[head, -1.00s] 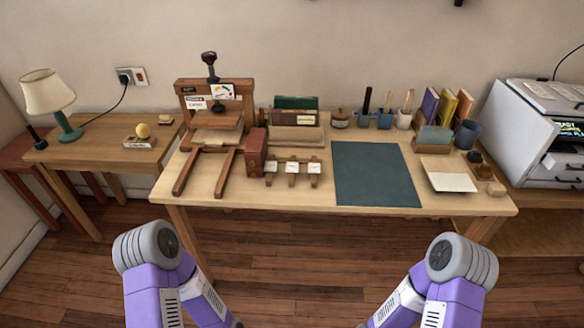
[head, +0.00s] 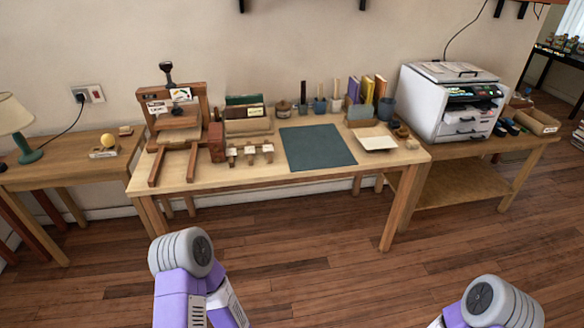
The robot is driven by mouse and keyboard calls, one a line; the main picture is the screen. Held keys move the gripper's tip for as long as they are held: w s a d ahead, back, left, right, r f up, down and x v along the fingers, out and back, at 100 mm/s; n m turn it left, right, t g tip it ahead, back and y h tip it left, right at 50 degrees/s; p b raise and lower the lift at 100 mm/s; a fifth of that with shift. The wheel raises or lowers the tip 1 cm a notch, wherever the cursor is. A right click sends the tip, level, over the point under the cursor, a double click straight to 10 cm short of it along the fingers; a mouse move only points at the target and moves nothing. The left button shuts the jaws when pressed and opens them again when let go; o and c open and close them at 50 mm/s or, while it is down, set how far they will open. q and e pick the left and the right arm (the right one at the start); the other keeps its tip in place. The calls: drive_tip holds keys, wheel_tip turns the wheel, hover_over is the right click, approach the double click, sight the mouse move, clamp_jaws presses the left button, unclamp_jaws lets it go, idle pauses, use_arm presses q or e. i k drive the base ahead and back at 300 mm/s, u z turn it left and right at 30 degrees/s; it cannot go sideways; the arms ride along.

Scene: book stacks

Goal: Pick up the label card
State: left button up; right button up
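I cannot tell for sure which thing is the label card. Several small white cards (head: 250,150) sit on a low wooden rack at the front of the worktable (head: 220,179). A larger cream sheet or shallow tray (head: 376,143) lies at the table's right end. Small printed labels are fixed on the wooden press (head: 178,125). Parts of both my arms show at the bottom of the head view, away from the table. Neither gripper shows.
A dark green mat (head: 317,147) lies mid-table. Books, pots and a file holder (head: 247,122) line the back. A printer (head: 452,103) stands on a side table (head: 465,185) at right. A lamp (head: 17,120) stands at left. The wooden floor in front is clear.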

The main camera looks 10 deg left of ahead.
sight(248, 150)
drive_tip(key=z, duration=0.55)
drive_tip(key=k, duration=0.2)
drive_tip(key=u, duration=1.6)
drive_tip(key=i, duration=1)
drive_tip(key=z, duration=0.35)
drive_tip(key=i, duration=0.85)
drive_tip(key=z, duration=0.9)
